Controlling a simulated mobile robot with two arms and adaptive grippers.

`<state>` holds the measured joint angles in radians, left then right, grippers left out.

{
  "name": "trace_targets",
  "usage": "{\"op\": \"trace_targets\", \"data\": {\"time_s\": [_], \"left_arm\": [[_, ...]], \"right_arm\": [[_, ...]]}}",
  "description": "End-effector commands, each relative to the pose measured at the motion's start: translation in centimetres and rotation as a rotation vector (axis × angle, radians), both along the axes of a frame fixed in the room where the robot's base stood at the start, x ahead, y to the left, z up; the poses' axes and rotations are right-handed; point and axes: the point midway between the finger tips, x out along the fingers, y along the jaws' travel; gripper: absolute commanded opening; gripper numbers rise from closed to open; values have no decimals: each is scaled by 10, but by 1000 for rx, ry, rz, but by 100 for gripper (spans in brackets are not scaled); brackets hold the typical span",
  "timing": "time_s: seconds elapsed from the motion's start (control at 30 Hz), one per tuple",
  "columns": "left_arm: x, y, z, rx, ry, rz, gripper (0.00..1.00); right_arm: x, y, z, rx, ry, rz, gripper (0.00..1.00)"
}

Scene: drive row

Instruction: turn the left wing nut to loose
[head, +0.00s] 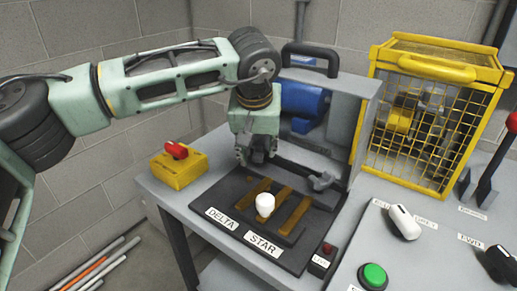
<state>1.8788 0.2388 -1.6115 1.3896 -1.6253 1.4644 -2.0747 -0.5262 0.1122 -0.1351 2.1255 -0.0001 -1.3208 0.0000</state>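My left gripper (257,156) points down at the back left of the dark board, in front of the grey guard (352,115) with a black handle. A grey wing nut (323,181) shows at the right of the guard's foot. The left wing nut cannot be made out; the gripper covers the spot at the left of the guard's foot. The fingers are small and dark, and whether they are open or closed on something is not clear. My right gripper is not in view.
The dark board (215,196) carries brass bars (295,217), a white knob (265,206) and DELTA and STAR labels. A yellow box (179,168) with a red switch stands left. A blue motor (303,103) is behind the guard. A yellow cage (430,120) stands right.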

Motion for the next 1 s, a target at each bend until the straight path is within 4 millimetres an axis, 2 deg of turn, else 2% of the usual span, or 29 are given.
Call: {"op": "trace_targets", "data": {"time_s": [0.1, 0.37, 0.77, 1.0], "left_arm": [[2, 0, -6, 0, 0, 0, 38], [3, 0, -6, 0, 0, 0, 37], [3, 0, -6, -1, 0, 1, 2], [3, 0, -6, -1, 0, 5, 0]], "right_arm": [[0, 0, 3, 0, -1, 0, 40], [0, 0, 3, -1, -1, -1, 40], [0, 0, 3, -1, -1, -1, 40], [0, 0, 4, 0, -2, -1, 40]]}}
